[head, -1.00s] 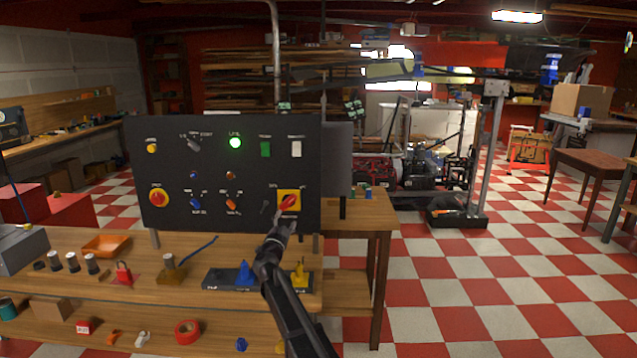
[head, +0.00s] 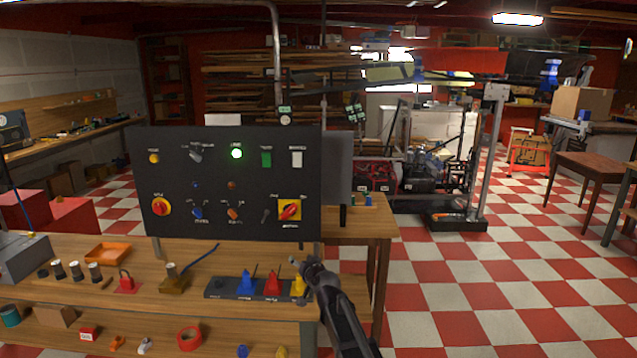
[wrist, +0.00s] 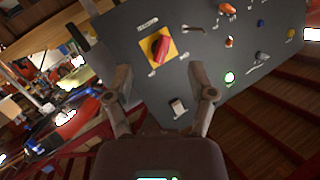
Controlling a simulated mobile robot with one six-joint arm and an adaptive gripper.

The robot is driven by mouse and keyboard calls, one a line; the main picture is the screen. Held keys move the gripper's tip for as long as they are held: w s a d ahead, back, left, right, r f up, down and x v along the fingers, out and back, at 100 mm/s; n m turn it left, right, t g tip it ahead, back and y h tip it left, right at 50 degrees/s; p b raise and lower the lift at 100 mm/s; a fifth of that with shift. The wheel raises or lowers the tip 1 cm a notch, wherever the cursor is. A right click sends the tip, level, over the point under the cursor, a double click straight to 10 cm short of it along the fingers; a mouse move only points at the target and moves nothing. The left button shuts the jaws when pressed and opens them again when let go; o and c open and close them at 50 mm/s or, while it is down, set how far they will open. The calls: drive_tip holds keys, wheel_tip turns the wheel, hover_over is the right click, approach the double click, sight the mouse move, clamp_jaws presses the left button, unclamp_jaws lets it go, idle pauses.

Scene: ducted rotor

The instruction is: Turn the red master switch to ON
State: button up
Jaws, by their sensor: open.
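The red master switch (head: 290,210) is a red rotary handle on a yellow square plate at the lower right of the black panel (head: 235,175). Its handle slants toward the upper right in the head view; the label is too small to read. It also shows in the wrist view (wrist: 160,48), whole and uncovered, beyond the fingers. My gripper (head: 303,264) is below and slightly right of the switch in the head view, apart from it. In the wrist view my gripper's fingers (wrist: 163,88) are spread, with nothing between them.
A green lamp (head: 236,154) is lit at the top. Blue (head: 246,283), red (head: 272,284) and yellow (head: 298,285) pieces stand on the bench close to my gripper. Checkered floor lies open to the right.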

drive_tip(key=s+d+f+g+h+p, duration=0.1)
drive_tip(key=s+d+f+g+h, duration=0.1)
drive_tip(key=s+d, duration=0.5)
drive_tip(key=s+d+f+g+h+p, duration=0.2)
drive_tip(key=s+d+f+g, duration=0.2)
drive_tip(key=s, duration=1)
drive_tip(key=s+d+f+g+h+p, duration=0.1)
drive_tip(key=s+d+f+g+h, duration=0.1)
drive_tip(key=s+d+g, duration=0.5)
drive_tip(key=s+d+f, duration=0.1)
drive_tip(key=s+d, duration=0.3)
drive_tip(key=shift+g+p, duration=0.4)
drive_tip(key=shift+d, duration=0.1)
